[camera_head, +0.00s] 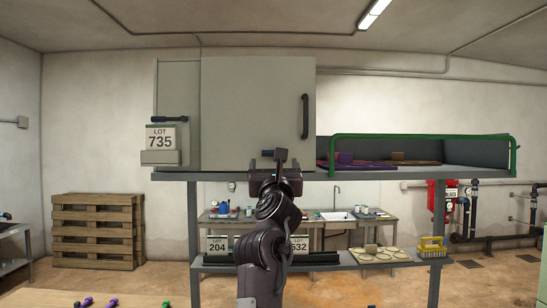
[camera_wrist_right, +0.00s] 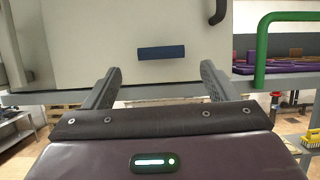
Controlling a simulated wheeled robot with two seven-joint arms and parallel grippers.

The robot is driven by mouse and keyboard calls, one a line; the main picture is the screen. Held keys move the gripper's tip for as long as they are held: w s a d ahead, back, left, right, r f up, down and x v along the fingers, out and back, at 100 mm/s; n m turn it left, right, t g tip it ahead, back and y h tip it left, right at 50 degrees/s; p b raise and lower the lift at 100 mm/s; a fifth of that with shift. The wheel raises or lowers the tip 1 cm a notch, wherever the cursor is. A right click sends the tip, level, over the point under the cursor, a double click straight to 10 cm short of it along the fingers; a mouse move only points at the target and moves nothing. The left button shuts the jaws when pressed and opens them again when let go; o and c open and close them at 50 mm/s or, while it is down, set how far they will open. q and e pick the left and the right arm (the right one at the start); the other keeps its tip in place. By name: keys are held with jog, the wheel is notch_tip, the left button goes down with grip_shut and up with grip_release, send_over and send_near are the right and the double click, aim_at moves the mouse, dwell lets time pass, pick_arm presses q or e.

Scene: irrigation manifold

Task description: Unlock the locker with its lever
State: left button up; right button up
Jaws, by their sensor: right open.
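The locker (camera_head: 240,105) is a grey-green cabinet on a raised shelf, its large door shut. A dark horizontal lever (camera_head: 170,119) sits on its narrow left panel, above a "LOT 735" sign. A black upright handle (camera_head: 305,116) is at the door's right side. A short dark blue bar (camera_wrist_right: 162,53) lies level low on the door front; in the head view it (camera_head: 267,153) shows beside my fingers. My right gripper (camera_wrist_right: 160,82) is open and empty, its fingers spread below and in front of the blue bar, apart from it. In the head view this gripper (camera_head: 281,156) is at the shelf's front edge. My left gripper is out of view.
A green rail (camera_head: 420,137) borders an open tray right of the locker, with purple and brown items. The grey shelf edge (camera_head: 370,174) runs below. A lower shelf holds discs and a yellow brush (camera_head: 432,247). Wooden pallets (camera_head: 95,230) stand at left.

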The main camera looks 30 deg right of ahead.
jog(key=p+x, duration=0.5)
jog(key=x, duration=0.2)
jog(key=shift+w+d+r, duration=0.25)
jog(key=shift+r, duration=0.05)
jog(key=shift+f, duration=0.1)
jog(key=c, duration=1)
